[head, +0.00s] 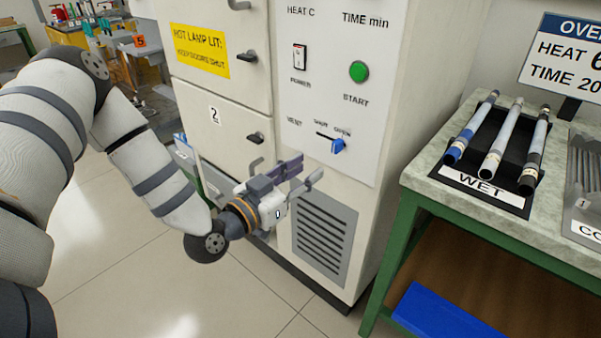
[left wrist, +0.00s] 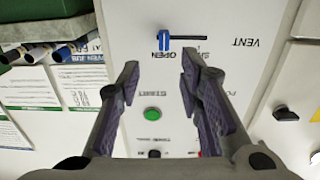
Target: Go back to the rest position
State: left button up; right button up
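My left gripper (head: 308,167) is in front of the oven's lower front, just left of and below the vent slider. In the left wrist view its two fingers (left wrist: 160,62) are spread apart with nothing between them, pointing at the panel. The blue vent slider knob (head: 338,146) sits at the right end of its slot, by the word OPEN. It also shows in the left wrist view (left wrist: 163,40), beyond the fingertips and apart from them. My right gripper is out of view.
The oven (head: 385,130) has a green START button (head: 359,71) and closed drawer-like doors with dark handles. At right a green-legged bench (head: 424,183) carries a black WET rack (head: 470,192) with three rods. A blue object (head: 445,315) lies on its lower shelf. Floor at lower left is clear.

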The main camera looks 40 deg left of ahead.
pick_arm(q)
jog(key=shift+s, duration=0.6)
jog(key=s+d+f+g+h+p, duration=0.1)
jog(key=s+d+f+g+p, duration=0.1)
jog(key=s+d+f+g, duration=0.5)
jog(key=s+d+f+g+p, duration=0.1)
jog(key=s+d+f+g, duration=0.25)
jog(key=s+f, duration=0.6)
jog(key=s+a+f+n+g+y+p, duration=0.1)
jog(key=s+g, duration=0.9)
jog(key=s, duration=1.5)
jog(key=shift+a+f+y+p, duration=0.4)
jog(key=shift+a+y+p, duration=0.05)
jog(key=shift+y, duration=0.35)
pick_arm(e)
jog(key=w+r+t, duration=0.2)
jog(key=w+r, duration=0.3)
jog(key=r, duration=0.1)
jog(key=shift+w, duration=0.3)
